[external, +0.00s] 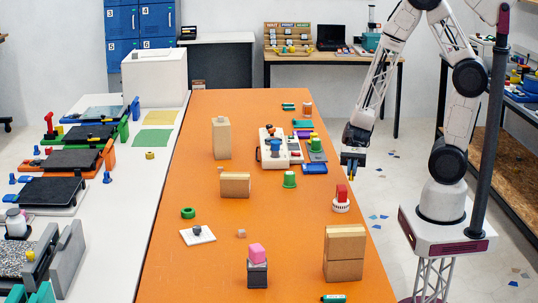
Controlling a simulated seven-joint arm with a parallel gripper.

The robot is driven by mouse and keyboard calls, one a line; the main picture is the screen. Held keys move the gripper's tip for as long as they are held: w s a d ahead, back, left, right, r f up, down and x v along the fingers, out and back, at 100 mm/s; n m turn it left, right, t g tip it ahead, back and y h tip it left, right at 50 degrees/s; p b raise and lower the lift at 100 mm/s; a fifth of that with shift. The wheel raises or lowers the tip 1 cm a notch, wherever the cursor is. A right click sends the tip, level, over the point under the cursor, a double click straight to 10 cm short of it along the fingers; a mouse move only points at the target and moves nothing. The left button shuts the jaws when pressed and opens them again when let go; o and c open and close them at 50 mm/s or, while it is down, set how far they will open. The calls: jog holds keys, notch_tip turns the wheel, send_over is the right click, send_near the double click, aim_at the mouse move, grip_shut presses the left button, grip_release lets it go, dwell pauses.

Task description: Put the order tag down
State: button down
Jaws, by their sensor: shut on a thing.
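My gripper (352,172) hangs at the right edge of the orange table (215,275), fingers pointing down. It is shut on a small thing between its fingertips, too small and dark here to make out. I cannot tell for certain which thing is the order tag. The gripper is right of the white box with a dark blue round part (268,146) and the blue pad (314,169), apart from both.
Wooden blocks (344,253) stand at the front right.

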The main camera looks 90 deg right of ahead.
jog(key=s+d+m+t, duration=0.1)
jog(key=s+d, duration=0.1)
jog(key=s, duration=0.7)
jog(key=shift+d+m+t, duration=0.3)
jog(key=shift+d+t, duration=0.05)
jog(key=shift+t, duration=0.05)
jog(key=shift+w, duration=0.15)
send_over(330, 188)
jog(key=shift+w+a+f, duration=0.1)
jog(key=shift+a+f, duration=0.05)
jog(key=shift+f, duration=0.6)
jog(key=shift+f, duration=1.75)
jog(key=shift+f, duration=0.15)
